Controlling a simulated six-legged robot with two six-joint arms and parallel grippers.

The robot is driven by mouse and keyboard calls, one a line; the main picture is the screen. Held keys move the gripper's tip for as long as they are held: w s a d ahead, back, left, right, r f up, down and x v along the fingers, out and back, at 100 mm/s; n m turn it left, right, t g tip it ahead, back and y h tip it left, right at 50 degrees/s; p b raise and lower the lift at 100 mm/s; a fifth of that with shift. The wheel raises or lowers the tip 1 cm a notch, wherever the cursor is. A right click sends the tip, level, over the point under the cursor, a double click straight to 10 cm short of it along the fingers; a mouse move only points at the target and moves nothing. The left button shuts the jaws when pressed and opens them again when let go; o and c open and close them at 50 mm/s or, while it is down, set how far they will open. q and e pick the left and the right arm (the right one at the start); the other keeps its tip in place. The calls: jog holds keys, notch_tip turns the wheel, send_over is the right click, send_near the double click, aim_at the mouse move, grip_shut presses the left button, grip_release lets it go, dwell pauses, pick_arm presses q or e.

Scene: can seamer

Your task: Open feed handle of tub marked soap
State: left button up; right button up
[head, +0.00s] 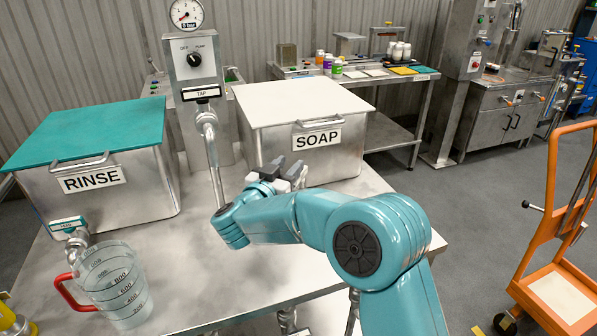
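The soap tub (275,139) is a steel box with a white lid and a SOAP label, standing on the steel table. Its feed handle cannot be made out; my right gripper and forearm cover the area at the tub's lower front. My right gripper (282,170) is in front of the tub's lower left front, its dark fingers apart with a gap between them. A pale part shows by the fingers, and I cannot tell whether it belongs to the gripper or the tub. I cannot tell whether the fingers touch anything. My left gripper is not in view.
The rinse tub (140,195) with a teal lid stands at left, its valve handle (68,226) above a clear measuring jug (112,287) with a red handle. A tap column (196,72) with a gauge stands between the tubs. An orange cart (545,235) is at right.

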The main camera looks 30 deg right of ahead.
notch_tip(320, 180, down, 7)
jog(key=shift+r+b, duration=0.1)
jog(key=shift+b, duration=0.5)
jog(key=x, duration=0.7)
jog(key=shift+w+d+r, duration=0.15)
jog(key=shift+w+r, duration=0.05)
jog(key=shift+r, duration=0.2)
grip_shut()
